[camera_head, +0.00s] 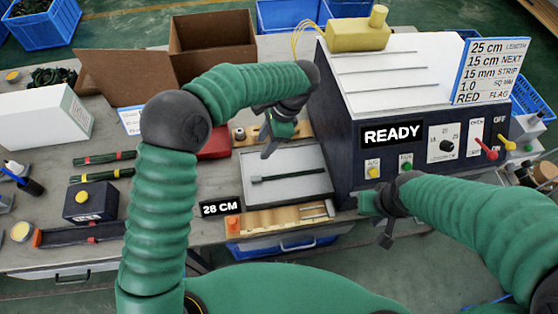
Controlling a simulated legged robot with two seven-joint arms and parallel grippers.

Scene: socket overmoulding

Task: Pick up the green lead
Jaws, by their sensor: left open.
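My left gripper (266,148) is over the back left part of the tray, pointing down. It is open, empty and apart from the lead. My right gripper (377,226) hangs in front of the dark machine, right of the tray; its jaws are too small and dark to read.
The machine (345,165) with a READY display bounds the tray on the right. An open cardboard box (210,32) stands behind. Bundled green leads (108,158) and a black button box (92,203) lie left.

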